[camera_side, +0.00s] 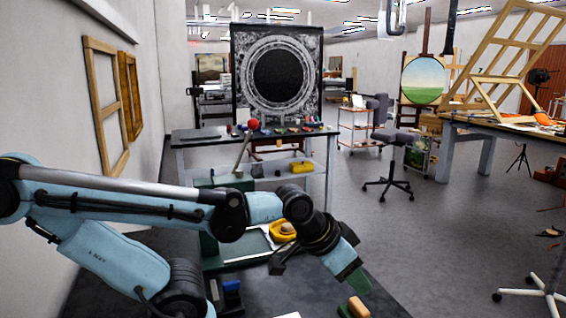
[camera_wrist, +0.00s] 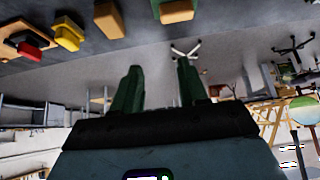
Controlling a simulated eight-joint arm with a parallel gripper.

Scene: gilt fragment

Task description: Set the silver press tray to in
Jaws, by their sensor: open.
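The silver press tray (camera_side: 247,247) appears as a pale flat plate low in a green press (camera_side: 209,247), behind my arm in the side view. A lever with a red ball knob (camera_side: 253,123) rises from the press. My arm hides part of the press, so I cannot tell exactly how far the tray sits in or out. My gripper (camera_side: 350,272) is to the right of the tray, apart from it, above the dark bench. In the wrist view my gripper (camera_wrist: 158,80) shows two green fingers apart with nothing between them. The tray is not identifiable there.
A yellow rounded object (camera_side: 283,230) is beside the tray. The wrist view shows a wooden block (camera_wrist: 110,20) and a yellow piece (camera_wrist: 67,35) along the bench.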

